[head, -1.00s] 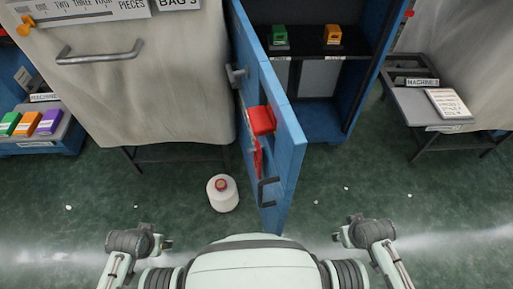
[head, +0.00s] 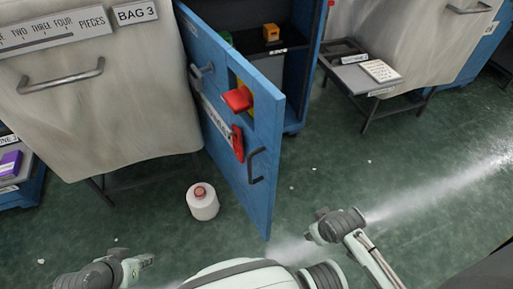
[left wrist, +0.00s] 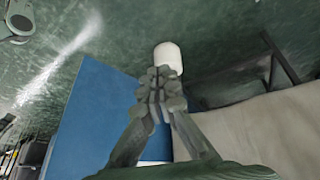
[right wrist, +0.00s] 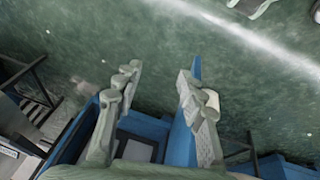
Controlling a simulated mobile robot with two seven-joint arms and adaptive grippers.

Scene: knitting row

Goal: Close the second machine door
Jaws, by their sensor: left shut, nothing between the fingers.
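The blue machine door (head: 225,75) stands swung open from its blue cabinet (head: 315,60). It carries a red block-shaped part (head: 238,98), a grey knob, a red lever and a dark pull handle (head: 255,165). Its label is too small to read surely. My left gripper (head: 146,261) is shut and empty, low at the left in the head view, apart from the door; its closed fingers (left wrist: 155,92) show in the left wrist view with the blue door (left wrist: 90,110) beyond. My right gripper (right wrist: 160,88) is open and empty in the right wrist view, with the door's edge between and beyond its fingers.
A white jar (head: 202,206) stands on the floor left of the door. A cloth-covered machine (head: 90,110) is at the left, another at the right with a small side table (head: 360,75). Green and orange blocks (head: 270,32) sit inside the cabinet.

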